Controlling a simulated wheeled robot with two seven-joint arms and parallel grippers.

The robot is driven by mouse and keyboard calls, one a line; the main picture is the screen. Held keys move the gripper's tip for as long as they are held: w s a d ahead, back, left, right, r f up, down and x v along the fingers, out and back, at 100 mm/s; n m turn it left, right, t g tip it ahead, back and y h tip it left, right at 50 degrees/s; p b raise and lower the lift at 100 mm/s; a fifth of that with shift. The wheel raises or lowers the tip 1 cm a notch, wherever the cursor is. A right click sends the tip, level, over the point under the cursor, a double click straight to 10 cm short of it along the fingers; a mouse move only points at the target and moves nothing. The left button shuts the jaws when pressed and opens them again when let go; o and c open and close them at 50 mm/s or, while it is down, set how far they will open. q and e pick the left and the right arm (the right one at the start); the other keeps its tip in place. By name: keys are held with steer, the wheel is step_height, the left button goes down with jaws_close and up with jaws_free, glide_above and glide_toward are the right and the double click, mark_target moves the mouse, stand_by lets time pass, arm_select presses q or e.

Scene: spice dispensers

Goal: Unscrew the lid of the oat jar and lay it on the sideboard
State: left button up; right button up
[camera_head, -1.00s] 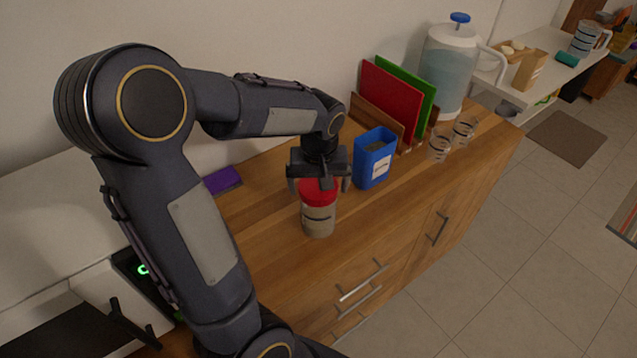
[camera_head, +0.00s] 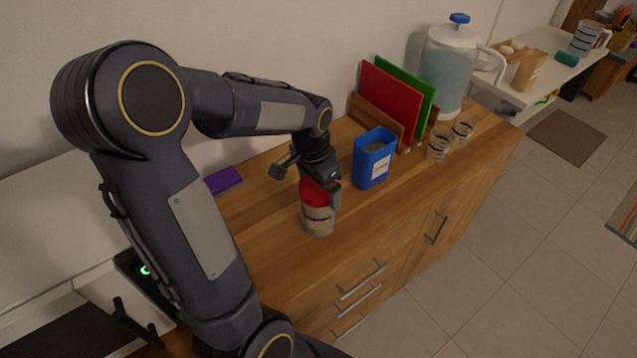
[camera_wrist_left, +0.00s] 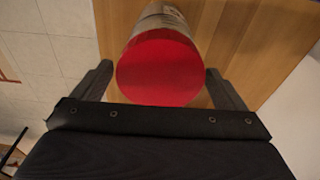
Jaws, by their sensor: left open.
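The oat jar (camera_head: 318,220) stands upright on the wooden sideboard (camera_head: 270,237), with its red lid (camera_head: 314,192) on top. In the left wrist view the round red lid (camera_wrist_left: 158,68) fills the space between the fingers, with the jar body (camera_wrist_left: 163,14) behind it. My left gripper (camera_head: 320,190) is over the lid, one finger on either side. In the left wrist view the left gripper (camera_wrist_left: 160,85) is open, with small gaps between the fingers and the lid. My right gripper is not in view.
A blue open container (camera_head: 372,160) stands close behind and right of the jar. Red (camera_head: 391,104) and green (camera_head: 412,90) boards stand in a wooden rack. Glasses (camera_head: 439,144) and a water dispenser (camera_head: 449,65) are further right. A purple sponge (camera_head: 223,180) lies left. The front sideboard top is clear.

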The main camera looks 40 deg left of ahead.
arm_select(q)
steer(key=m, duration=0.4)
steer(key=shift+m, duration=0.4)
steer(key=m, duration=0.3)
steer(key=shift+g+h, duration=0.3)
steer(key=shift+h, duration=0.1)
steer(key=m+p, duration=0.1)
steer(key=m, duration=0.4)
steer(key=shift+g, duration=0.3)
steer(key=m, duration=0.4)
steer(key=shift+c, duration=0.2)
